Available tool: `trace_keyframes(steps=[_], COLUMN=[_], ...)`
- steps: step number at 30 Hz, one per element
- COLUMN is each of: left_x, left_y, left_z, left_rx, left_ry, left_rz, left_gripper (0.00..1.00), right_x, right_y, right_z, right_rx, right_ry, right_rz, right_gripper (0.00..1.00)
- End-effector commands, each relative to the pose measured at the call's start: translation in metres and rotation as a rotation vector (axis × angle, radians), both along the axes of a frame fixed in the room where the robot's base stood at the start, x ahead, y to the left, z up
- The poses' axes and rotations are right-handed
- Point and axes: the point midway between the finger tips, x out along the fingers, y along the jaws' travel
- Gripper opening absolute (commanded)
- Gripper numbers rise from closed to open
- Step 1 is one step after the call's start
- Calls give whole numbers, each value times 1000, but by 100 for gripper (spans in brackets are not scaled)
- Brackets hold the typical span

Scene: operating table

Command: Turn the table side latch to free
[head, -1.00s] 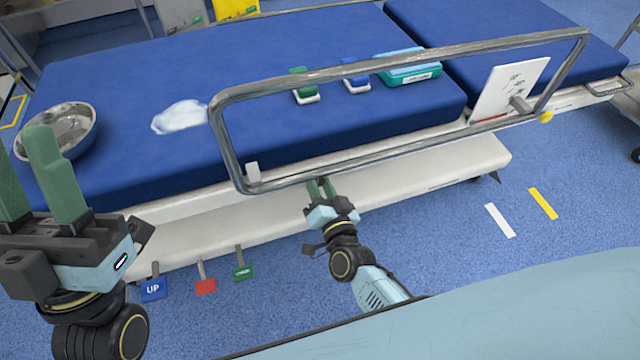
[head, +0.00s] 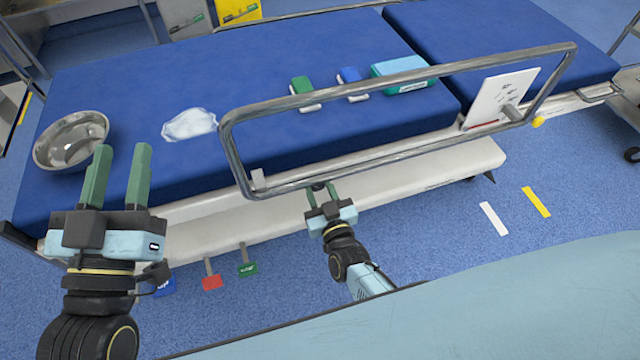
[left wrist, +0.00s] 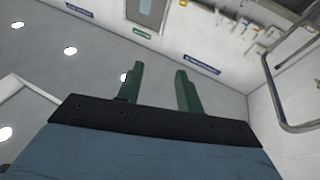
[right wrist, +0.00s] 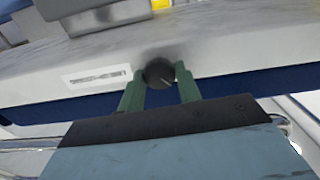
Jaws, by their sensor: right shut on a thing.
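The table side latch is a dark round knob (right wrist: 160,72) on the pale side of the operating table, with a light line on its face. My right gripper (right wrist: 161,88) is shut on it, one green finger on each side. In the head view my right gripper (head: 322,194) reaches the table side just below the metal rail, and the knob is mostly hidden there. A white label (right wrist: 97,76) with a dark symbol sits left of the knob. My left gripper (head: 118,172) is open and empty, in front of the table's left end. Its fingers also show apart in the left wrist view (left wrist: 155,88).
The side rail (head: 400,153) stands above my right gripper. A steel bowl (head: 72,140), white cloth (head: 189,124), green and blue clips and a teal box (head: 404,72) lie on the blue mattress. Red (head: 211,282) and green (head: 248,270) pedals stick out below.

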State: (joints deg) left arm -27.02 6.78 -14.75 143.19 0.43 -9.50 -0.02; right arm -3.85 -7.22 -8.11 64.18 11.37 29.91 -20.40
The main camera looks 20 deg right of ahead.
Motion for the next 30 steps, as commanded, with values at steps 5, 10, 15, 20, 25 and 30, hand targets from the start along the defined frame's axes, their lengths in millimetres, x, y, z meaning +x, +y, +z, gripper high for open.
trace_keyframes(steps=[5,10,15,20,25,30], left_x=[5,6,5,4,3,3], left_y=[3,7,10,11,12,12], left_z=[-26,-46,-59,-66,-69,-71], left_rx=[52,87,108,120,125,128], left_ry=[163,275,349,389,407,416], left_rz=[11,19,24,27,28,29], left_gripper=[36,36,36,36,36,36], right_x=[0,-1,0,0,0,0], right_y=[1,1,2,2,2,2], right_z=[1,0,0,-1,-1,-1], right_rx=[-166,-327,-484,-615,-728,-805], right_ry=[-4,-8,-15,-19,-23,-27], right_rz=[0,0,0,0,0,0], right_gripper=[11,11,11,11,11,11])
